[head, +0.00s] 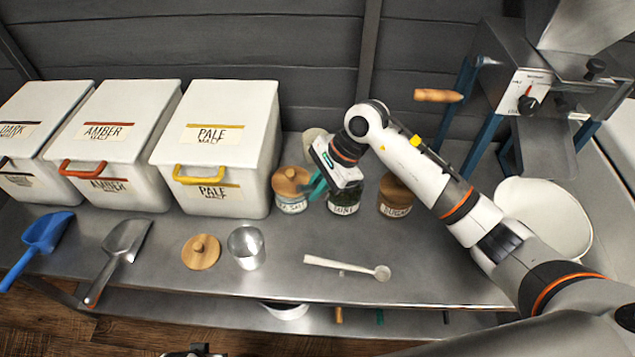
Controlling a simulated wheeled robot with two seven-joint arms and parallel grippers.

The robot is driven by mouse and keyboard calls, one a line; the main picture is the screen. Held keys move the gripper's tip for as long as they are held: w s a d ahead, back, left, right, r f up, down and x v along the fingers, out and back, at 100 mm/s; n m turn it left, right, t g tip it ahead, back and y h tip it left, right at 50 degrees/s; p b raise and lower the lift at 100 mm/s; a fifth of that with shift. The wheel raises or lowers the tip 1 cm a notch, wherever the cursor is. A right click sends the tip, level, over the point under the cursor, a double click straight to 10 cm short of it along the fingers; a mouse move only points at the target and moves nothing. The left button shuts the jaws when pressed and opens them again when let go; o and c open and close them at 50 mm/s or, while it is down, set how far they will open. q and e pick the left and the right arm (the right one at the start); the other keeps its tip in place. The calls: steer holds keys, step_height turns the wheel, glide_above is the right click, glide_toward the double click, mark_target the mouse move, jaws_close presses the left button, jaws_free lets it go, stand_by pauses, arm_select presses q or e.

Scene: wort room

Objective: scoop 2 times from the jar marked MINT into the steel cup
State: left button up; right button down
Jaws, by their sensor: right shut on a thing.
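My right gripper (318,185), with teal fingers, is over the row of small jars. It is shut, seemingly on the wooden lid (291,182) at its left; the grip itself is partly hidden. That lid shows above a glass jar of pale contents (291,205); I cannot tell whether it touches it. A jar of dark green contents (344,203) stands below my gripper, its label only partly legible and its top hidden. No label reads clearly as MINT. The steel cup (246,248) stands upright at the front. A pale long-handled scoop (347,267) lies to its right.
Another lidded jar (395,197) stands right of the green one. A loose wooden lid (201,251) lies left of the cup. Malt bins (217,145), a metal scoop (119,255) and a blue scoop (42,238) are at left. A mill (540,110) and white bowl (545,215) are at right.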

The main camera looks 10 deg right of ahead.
mark_target(300, 187)
steer(key=shift+s+a+h+p, duration=0.1)
steer(key=shift+a+h+p, duration=0.1)
steer(key=shift+h+p, duration=0.15)
steer(key=shift+s+a+t+h, duration=0.2)
steer(key=shift+a+t+h, duration=0.35)
steer(key=shift+h, duration=0.3)
steer(key=shift+s+a+r+n+t+h+p, duration=0.1)
steer(key=shift+s+a+n+t+h+p, duration=0.1)
steer(key=shift+a+h, duration=0.3)
steer(key=shift+s+a+r+n+t+h+p, duration=0.1)
steer(key=shift+a+t+h+p, duration=0.1)
steer(key=shift+h, duration=0.5)
arm_select(q)
steer(key=s+f+p, duration=0.1)
steer(key=s+f, duration=0.3)
steer(key=f, duration=0.4)
steer(key=shift+s+a+f+g, duration=0.2)
steer(key=shift+a+f+g, duration=0.05)
steer(key=shift+f+g, duration=0.05)
arm_select(e)
steer(key=shift+a+r+h, duration=0.25)
steer(key=shift+r+h, duration=0.05)
steer(key=shift+r, duration=0.65)
arm_select(q)
steer(key=shift+a, duration=0.1)
